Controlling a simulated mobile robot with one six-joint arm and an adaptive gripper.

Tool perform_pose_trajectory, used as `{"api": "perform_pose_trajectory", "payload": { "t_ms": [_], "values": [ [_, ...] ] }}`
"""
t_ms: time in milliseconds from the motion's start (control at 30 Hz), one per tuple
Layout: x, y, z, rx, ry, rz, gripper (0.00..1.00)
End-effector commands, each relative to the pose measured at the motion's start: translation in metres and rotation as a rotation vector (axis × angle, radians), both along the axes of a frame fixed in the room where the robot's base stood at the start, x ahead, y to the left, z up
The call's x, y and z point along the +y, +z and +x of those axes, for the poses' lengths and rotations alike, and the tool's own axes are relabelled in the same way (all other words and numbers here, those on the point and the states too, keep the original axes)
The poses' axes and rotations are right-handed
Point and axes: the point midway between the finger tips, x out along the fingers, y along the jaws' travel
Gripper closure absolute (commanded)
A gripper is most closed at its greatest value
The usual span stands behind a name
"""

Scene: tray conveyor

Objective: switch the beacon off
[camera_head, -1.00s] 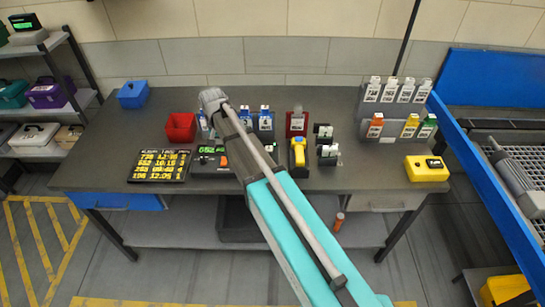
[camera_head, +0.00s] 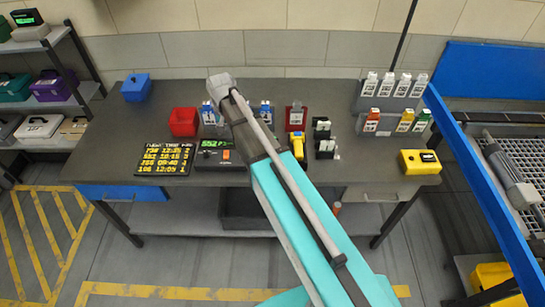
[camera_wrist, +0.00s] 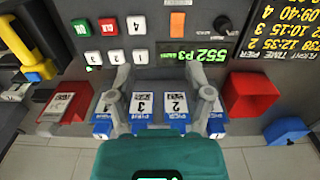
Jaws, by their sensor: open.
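No separate beacon lamp can be made out. A dark control console (camera_head: 206,164) stands near the bench's front edge, partly behind my arm. The wrist view shows it upside down, with a lit green display (camera_wrist: 194,54), an orange button (camera_wrist: 177,23), a black knob (camera_wrist: 222,25), a green button (camera_wrist: 82,28), a red button (camera_wrist: 108,27) and several white buttons. My gripper (camera_wrist: 163,85) is open and empty. Its two fingers are spread over the near part of the console and the blue-labelled bottles in the wrist view. I cannot tell their height; no button touch is clear.
A red bin (camera_head: 183,122) and a blue bin (camera_head: 136,88) stand left of the console. A yellow text board (camera_head: 165,158) lies to its left. A yellow scanner (camera_head: 299,146) and a black rack (camera_head: 325,142) are to the right. A blue-sided conveyor (camera_head: 470,170) borders the right.

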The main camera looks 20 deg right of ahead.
Motion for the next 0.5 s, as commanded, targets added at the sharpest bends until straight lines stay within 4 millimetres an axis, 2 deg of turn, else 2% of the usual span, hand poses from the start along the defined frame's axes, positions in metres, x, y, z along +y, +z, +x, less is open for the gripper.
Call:
{"api": "perform_pose_trajectory", "payload": {
  "t_ms": [33, 500],
  "values": [
    [-0.006, 0.0, -0.009, 0.0, 0.007, 0.0, 0.34],
    [-0.045, 0.003, -0.061, 0.0, 0.083, 0.0, 0.34]
  ]
}}
